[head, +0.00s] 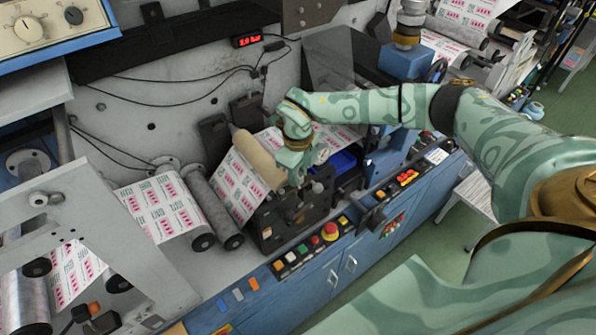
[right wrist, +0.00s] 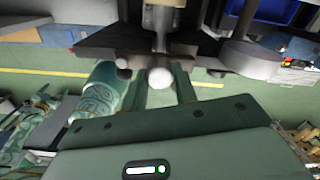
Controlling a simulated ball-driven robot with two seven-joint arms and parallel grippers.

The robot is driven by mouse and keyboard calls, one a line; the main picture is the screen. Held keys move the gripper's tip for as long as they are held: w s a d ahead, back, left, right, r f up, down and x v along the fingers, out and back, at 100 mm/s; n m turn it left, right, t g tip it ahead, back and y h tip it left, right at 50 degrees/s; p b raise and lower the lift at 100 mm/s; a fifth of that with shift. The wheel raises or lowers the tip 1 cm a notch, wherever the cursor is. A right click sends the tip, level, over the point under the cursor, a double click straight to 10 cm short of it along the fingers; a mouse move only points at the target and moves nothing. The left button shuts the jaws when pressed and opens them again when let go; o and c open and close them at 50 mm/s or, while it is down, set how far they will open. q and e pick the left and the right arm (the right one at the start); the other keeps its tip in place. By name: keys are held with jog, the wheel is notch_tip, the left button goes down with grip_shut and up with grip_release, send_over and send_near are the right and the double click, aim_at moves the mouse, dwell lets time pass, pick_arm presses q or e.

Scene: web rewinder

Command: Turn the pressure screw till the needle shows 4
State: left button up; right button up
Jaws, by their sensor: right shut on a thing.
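My right gripper (head: 294,168) reaches down over the dark rewinder head, just right of the tan roll, in the head view. In the right wrist view my right gripper (right wrist: 162,88) has its two green fingers on either side of a pale round knob (right wrist: 160,77), seemingly the pressure screw, and is shut on it. A metal shaft (right wrist: 160,22) stands in line behind the knob. In the head view the gripper hides the place it holds. My left gripper is not in view.
The tan roll (head: 258,160) and printed web (head: 240,187) lie close left of the gripper. A front button panel has a red mushroom button (head: 330,231). A red-digit display (head: 247,40) hangs on the back wall. A blue bin (head: 343,162) sits right of the gripper.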

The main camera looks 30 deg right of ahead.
jog(key=o, duration=1)
jog(key=shift+r, duration=0.2)
notch_tip(320, 180, up, 16)
jog(key=shift+r+b, duration=0.1)
jog(key=shift+b, duration=1)
